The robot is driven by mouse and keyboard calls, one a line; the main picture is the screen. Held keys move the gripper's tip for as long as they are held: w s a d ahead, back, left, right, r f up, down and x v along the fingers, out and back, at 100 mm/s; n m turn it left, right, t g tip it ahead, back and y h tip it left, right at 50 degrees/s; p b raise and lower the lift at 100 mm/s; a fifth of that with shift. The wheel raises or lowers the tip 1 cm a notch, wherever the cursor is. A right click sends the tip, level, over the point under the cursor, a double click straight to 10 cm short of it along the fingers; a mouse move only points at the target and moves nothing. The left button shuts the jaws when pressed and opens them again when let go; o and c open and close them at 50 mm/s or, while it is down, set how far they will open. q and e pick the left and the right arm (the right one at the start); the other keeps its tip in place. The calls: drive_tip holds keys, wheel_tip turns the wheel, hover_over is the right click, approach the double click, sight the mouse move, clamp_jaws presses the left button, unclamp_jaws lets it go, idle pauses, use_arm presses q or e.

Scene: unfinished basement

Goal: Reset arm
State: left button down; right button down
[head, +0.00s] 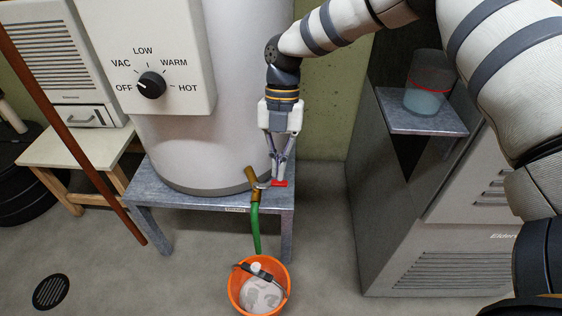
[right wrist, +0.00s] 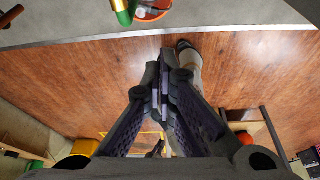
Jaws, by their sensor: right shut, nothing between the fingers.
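My right gripper (head: 278,178) reaches down from the upper right in the head view, its fingers pointing down. Its fingers are together with nothing between them, which also shows in the right wrist view (right wrist: 167,78). The fingertips are close to a red handle (head: 280,184) and a brass valve (head: 252,180) at the foot of the white tank (head: 180,130). Whether they touch the handle, I cannot tell. My left gripper is not in view.
The tank stands on a grey metal stand (head: 190,203). A green hose (head: 255,230) hangs from the valve to an orange bucket (head: 238,297) on the floor. A grey cabinet (head: 390,230) at right has a shelf (head: 430,125) with a clear container (head: 428,85). A dial panel (head: 190,100) is at upper left.

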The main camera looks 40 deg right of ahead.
drive_tip(key=shift+v, duration=0.9)
